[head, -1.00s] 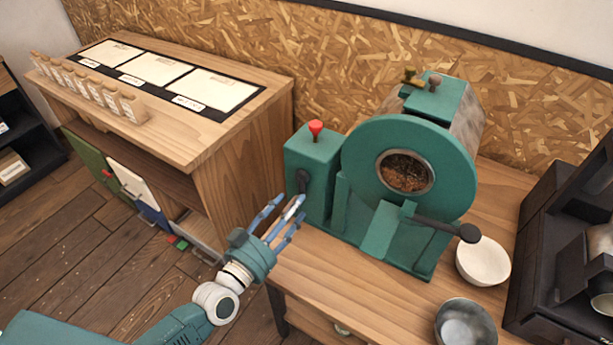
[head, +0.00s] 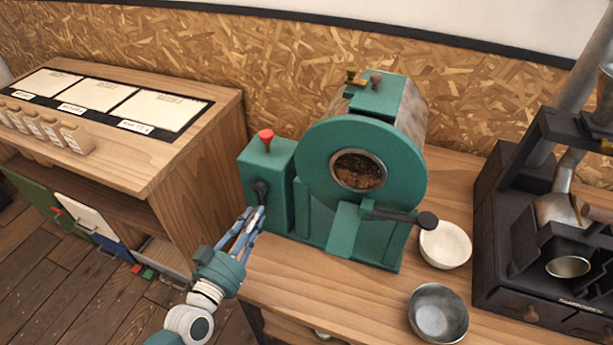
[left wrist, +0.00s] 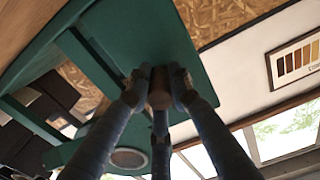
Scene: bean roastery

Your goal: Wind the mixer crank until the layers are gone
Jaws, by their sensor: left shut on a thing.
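The green mixer (head: 398,245) stands on the wooden bench, with a round window (head: 358,170) in its drum showing brown beans; I cannot make out distinct layers. A dark crank (head: 261,191) sits on the front of the green box at the mixer's left side. My left gripper (head: 246,222) is at the crank, its fingers closed around the crank's handle. In the left wrist view, the fingers (left wrist: 160,108) surround a brown cylindrical knob (left wrist: 160,86), partly hidden by them. My right gripper is not in view.
A white bowl (head: 446,246) and a metal bowl (head: 438,314) stand right of the mixer. A black machine (head: 497,215) is farther right. A wooden cabinet (head: 195,150) with cards and small jars stands to the left. A red knob (head: 266,135) tops the green box.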

